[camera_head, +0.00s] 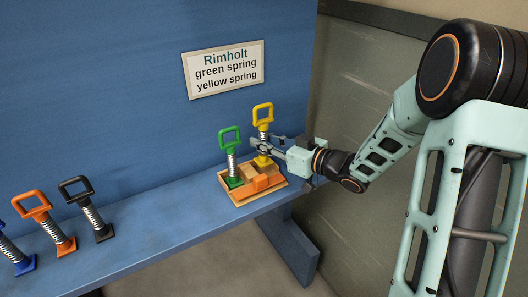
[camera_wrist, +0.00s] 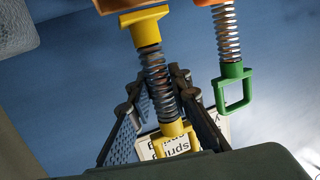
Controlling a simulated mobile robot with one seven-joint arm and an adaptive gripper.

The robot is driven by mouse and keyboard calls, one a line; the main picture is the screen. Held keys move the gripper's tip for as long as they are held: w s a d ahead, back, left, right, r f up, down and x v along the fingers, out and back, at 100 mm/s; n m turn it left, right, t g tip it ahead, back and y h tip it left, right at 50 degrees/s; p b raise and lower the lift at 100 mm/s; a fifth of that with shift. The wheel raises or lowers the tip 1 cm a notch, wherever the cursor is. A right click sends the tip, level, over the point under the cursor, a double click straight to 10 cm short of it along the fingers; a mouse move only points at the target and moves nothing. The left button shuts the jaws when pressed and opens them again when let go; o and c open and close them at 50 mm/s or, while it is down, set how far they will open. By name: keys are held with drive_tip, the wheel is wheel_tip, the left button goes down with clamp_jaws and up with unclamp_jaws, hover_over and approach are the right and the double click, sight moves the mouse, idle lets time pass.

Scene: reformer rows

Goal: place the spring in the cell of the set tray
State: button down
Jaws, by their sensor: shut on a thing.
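The yellow spring (camera_head: 263,127) has a square loop handle, a metal coil and a yellow foot. My gripper (camera_head: 265,146) is shut on its coil, as the wrist view also shows (camera_wrist: 158,88). The spring stands nearly upright at the back right of the set tray (camera_head: 262,197). Its yellow foot (camera_wrist: 147,24) is close to the tray's orange part in the wrist view; I cannot tell whether it is seated in the cell. The green spring (camera_head: 230,152) stands in the tray's left side; it also shows in the wrist view (camera_wrist: 232,70).
Orange blocks (camera_head: 261,182) fill other parts of the tray. Black (camera_head: 92,214), orange (camera_head: 48,223) and blue (camera_head: 14,254) springs stand at the bench's left. A sign (camera_head: 225,70) reading "Rimholt, green spring, yellow spring" hangs on the blue panel. The bench (camera_head: 150,232) between is clear.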

drive_tip(key=shift+w+d+f+b, duration=0.1)
drive_tip(key=shift+w+f+b, duration=0.05)
drive_tip(key=shift+f, duration=0.8)
drive_tip(key=shift+w+f+b, duration=0.15)
drive_tip(key=shift+f, duration=0.75)
drive_tip(key=shift+f, duration=0.1)
drive_tip(key=c, duration=1.8)
unclamp_jaws()
drive_tip(key=shift+f, duration=0.1)
drive_tip(key=shift+r, duration=0.25)
drive_tip(key=v, duration=1.2)
drive_tip(key=shift+p, duration=0.35)
